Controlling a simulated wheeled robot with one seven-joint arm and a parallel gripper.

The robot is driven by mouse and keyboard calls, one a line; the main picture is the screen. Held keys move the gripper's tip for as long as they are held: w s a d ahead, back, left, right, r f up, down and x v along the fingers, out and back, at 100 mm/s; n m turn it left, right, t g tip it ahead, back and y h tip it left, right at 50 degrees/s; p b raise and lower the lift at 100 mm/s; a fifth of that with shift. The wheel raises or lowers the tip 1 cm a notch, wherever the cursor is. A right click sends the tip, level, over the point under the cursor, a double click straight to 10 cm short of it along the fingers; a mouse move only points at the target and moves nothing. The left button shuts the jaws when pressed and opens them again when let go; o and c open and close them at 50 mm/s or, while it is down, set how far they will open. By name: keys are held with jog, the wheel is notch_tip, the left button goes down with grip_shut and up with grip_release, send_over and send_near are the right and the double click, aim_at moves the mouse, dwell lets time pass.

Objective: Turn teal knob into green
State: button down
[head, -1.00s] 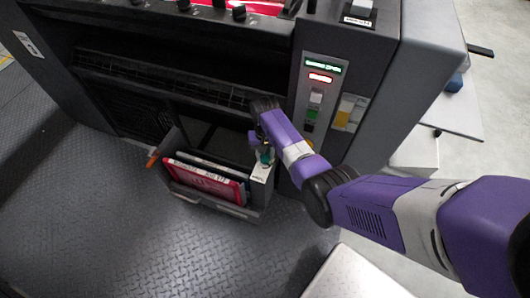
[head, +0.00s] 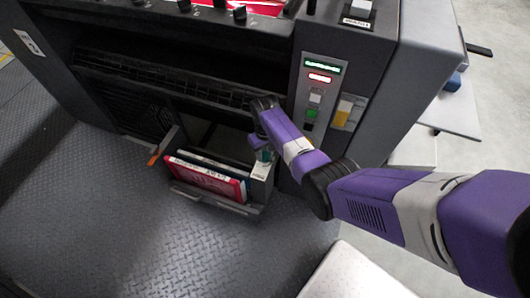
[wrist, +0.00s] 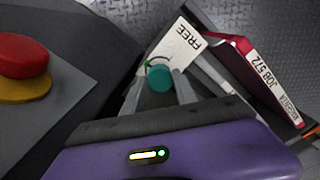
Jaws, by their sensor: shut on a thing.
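The teal knob (wrist: 160,77) stands on a pale plate (wrist: 178,48) marked FREE in the wrist view. A thin dark-green arc shows on the plate beside the knob; the knob hides part of its surroundings. My gripper (wrist: 160,86) has one finger on each side of the knob and is shut on it. In the head view the teal knob (head: 264,155) shows only as a small patch under my wrist, at the right end of an open bin. Which mark the knob points to cannot be told.
The bin holds a red folder (head: 205,178), labelled JOB 572 in the wrist view. A red-and-yellow button (wrist: 24,62) is at the left of the wrist view. A control panel (head: 318,100) rises above the bin. Patterned metal floor (head: 130,240) is clear.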

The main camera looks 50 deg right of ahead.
aim_at(265, 155)
jog(key=c, duration=1)
grip_release()
jog(key=shift+o, duration=0.2)
notch_tip(265, 155, up, 8)
jog(key=shift+f+p, duration=0.1)
jog(key=shift+p, duration=1.05)
